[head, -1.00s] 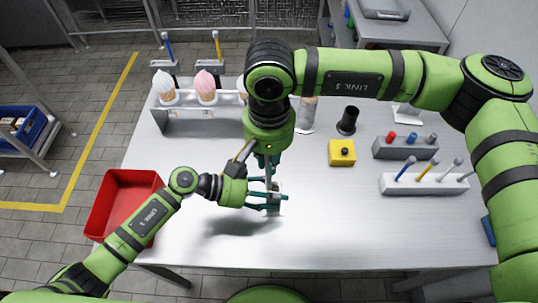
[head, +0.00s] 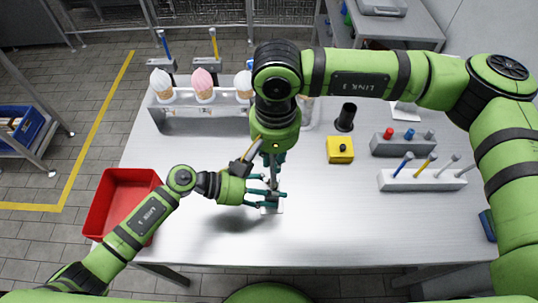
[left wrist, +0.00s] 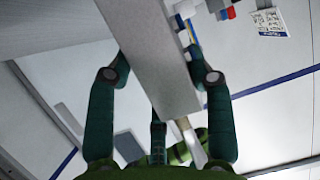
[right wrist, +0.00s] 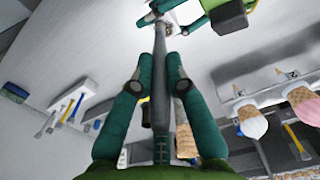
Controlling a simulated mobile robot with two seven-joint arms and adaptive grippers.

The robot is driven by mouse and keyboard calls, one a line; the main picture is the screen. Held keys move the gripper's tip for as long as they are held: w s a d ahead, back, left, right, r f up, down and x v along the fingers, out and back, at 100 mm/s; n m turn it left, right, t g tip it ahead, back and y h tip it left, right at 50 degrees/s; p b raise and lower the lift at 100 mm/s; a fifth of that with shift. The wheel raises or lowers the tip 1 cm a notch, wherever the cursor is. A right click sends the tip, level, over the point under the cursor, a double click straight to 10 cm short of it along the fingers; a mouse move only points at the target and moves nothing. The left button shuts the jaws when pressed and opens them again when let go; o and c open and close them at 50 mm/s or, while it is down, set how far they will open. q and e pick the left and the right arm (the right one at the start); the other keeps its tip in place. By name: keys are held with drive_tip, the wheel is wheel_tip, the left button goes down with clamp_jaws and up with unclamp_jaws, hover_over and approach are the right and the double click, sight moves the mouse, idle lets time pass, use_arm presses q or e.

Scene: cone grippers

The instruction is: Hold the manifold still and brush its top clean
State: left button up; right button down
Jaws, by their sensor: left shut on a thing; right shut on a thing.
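The manifold is a pale grey block (left wrist: 158,70), large between the fingers of my left gripper (left wrist: 160,75) in the left wrist view. In the head view it shows small near the table's front middle, largely hidden by the fingers of my left gripper (head: 279,199). My left gripper is shut on it. My right gripper (head: 273,158) points down just behind and above it. In the right wrist view my right gripper (right wrist: 158,68) is shut on the brush's grey handle (right wrist: 160,100). The brush's far end reaches the manifold; whether the bristles touch is unclear.
A red bin (head: 92,221) stands at the table's left. A cone rack (head: 180,124) is behind. To the right are a yellow block (head: 340,156), a black cup (head: 346,117), a grey rack (head: 402,150) and a white tool rack (head: 420,183).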

drive_tip(key=shift+d+r, duration=0.1)
drive_tip(key=shift+d, duration=0.35)
drive_tip(key=shift+a, duration=0.15)
drive_tip(key=shift+a, duration=1)
drive_tip(key=shift+d, duration=0.15)
drive_tip(key=shift+d+f, duration=0.2)
drive_tip(key=shift+d, duration=0.8)
drive_tip(key=shift+a, duration=0.15)
drive_tip(key=shift+a+r, duration=0.15)
drive_tip(key=shift+a, duration=0.8)
drive_tip(key=shift+d, duration=0.15)
